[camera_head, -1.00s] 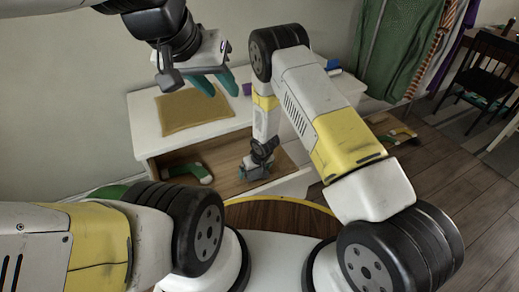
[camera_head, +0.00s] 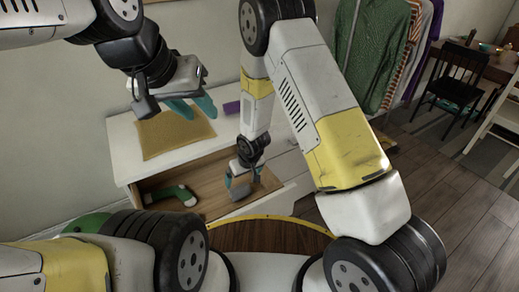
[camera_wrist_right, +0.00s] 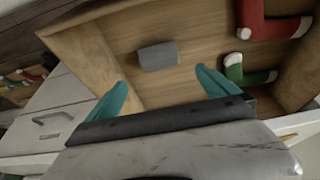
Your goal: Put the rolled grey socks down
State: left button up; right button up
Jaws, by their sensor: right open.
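The rolled grey socks (camera_wrist_right: 158,56) show in the right wrist view as a small grey block lying on the wooden floor of the open drawer (camera_head: 212,188). My right gripper (camera_wrist_right: 165,92) is open and empty. Its teal fingertips are spread, with the socks beyond them and apart from them. In the head view my right gripper (camera_head: 243,180) is over the right part of the drawer; I cannot make out the socks there. My left gripper (camera_head: 191,108) is open and empty above the mustard cloth (camera_head: 175,133) on the white cabinet top.
A green stocking (camera_wrist_right: 240,72) with white ends and a red stocking (camera_wrist_right: 262,28) lie in the drawer. A purple item (camera_head: 232,107) is on the cabinet top. Clothes (camera_head: 382,50) hang at the back right, near a black chair (camera_head: 458,78).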

jog(key=d+r+m, duration=0.1)
jog(key=d+r, duration=0.3)
jog(key=r, duration=0.4)
jog(key=d+r+m+t, duration=0.1)
jog(key=d+r, duration=0.3)
jog(key=r, duration=0.5)
jog(key=d+r+m, duration=0.1)
jog(key=d+r, duration=0.3)
jog(key=r, duration=0.4)
jog(key=s+d+r+m+t, duration=0.1)
jog(key=s+d+r, duration=0.4)
jog(key=s+r, duration=0.3)
jog(key=s+d+r+m, duration=0.2)
jog(key=s+d+r, duration=0.4)
jog(key=s, duration=0.6)
jog(key=shift+s+d+r+t, duration=0.25)
jog(key=shift+r+t, duration=0.15)
jog(key=shift+r, duration=0.55)
